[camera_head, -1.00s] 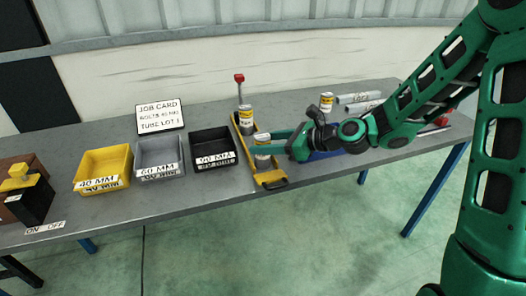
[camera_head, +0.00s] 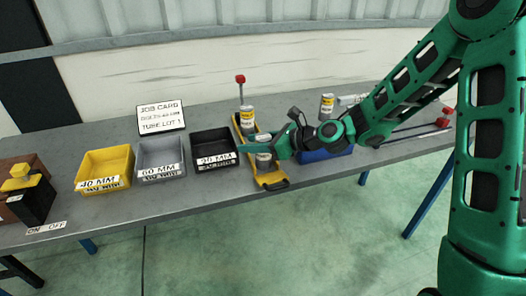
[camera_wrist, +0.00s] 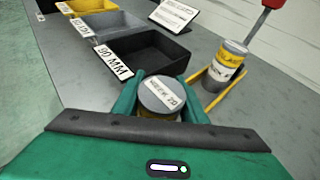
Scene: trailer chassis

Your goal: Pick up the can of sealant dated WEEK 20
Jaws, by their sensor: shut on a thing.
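The can of sealant (camera_wrist: 160,97) has a grey lid marked WEEK 20 and a yellow band below it. In the head view the same can (camera_head: 264,158) stands at the front of a yellow carrier (camera_head: 270,180). My gripper (camera_head: 257,150) is shut on this can, with a green finger on each side; it also shows in the wrist view (camera_wrist: 160,103). The can looks upright. Its lower part is hidden in the wrist view, and I cannot tell whether it touches the carrier.
A second can (camera_head: 247,119) stands at the carrier's back, near a red-topped post (camera_head: 240,80). A third can (camera_head: 326,104) stands behind my arm. A black 90 MM bin (camera_head: 213,145), a grey bin (camera_head: 160,155) and a yellow bin (camera_head: 104,170) are to the left.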

